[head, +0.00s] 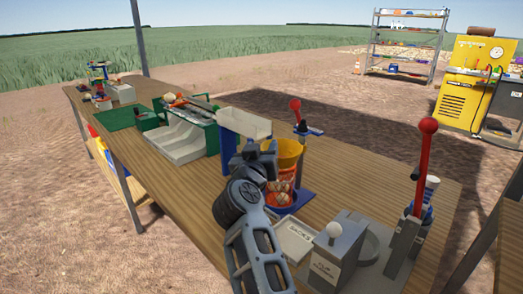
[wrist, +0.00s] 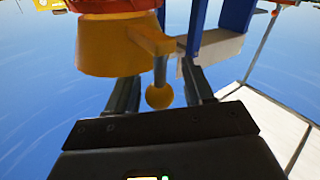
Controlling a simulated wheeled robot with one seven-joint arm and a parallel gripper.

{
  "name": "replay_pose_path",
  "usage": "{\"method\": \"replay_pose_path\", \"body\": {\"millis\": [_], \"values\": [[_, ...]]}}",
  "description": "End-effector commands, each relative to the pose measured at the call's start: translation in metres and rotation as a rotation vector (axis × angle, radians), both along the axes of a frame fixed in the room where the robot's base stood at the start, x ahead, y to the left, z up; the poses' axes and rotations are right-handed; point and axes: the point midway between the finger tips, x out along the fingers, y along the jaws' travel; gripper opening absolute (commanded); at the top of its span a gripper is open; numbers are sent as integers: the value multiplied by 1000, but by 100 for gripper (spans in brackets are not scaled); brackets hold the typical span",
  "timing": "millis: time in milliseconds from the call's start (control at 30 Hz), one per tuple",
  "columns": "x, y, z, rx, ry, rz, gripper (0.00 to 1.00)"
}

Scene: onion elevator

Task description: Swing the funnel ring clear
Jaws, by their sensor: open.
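The yellow funnel ring (head: 287,152) sits on a blue stand above an orange net of onions (head: 280,186) in the head view. In the wrist view the funnel ring (wrist: 108,45) fills the upper left. A tab on its side carries a short grey rod ending in a yellow ball knob (wrist: 159,96). My gripper (wrist: 158,72) is open, with one dark finger on each side of the rod and knob and visible gaps between. In the head view my gripper (head: 262,160) is beside the funnel's left side, and its fingers are mostly hidden.
A grey chute (head: 244,122) on blue posts stands just behind my gripper. A white tray (head: 295,240), a grey box machine (head: 336,250) and a red-knobbed lever (head: 427,130) stand on the wooden bench (head: 180,185) to the right. The bench's left front is clear.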

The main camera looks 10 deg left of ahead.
Motion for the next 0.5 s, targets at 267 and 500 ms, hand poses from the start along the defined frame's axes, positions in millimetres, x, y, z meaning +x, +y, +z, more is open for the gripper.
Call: {"method": "replay_pose_path", "body": {"millis": [267,500], "values": [[0,0,0,0,0,0,27],[0,0,0,0,0,-1,4]]}}
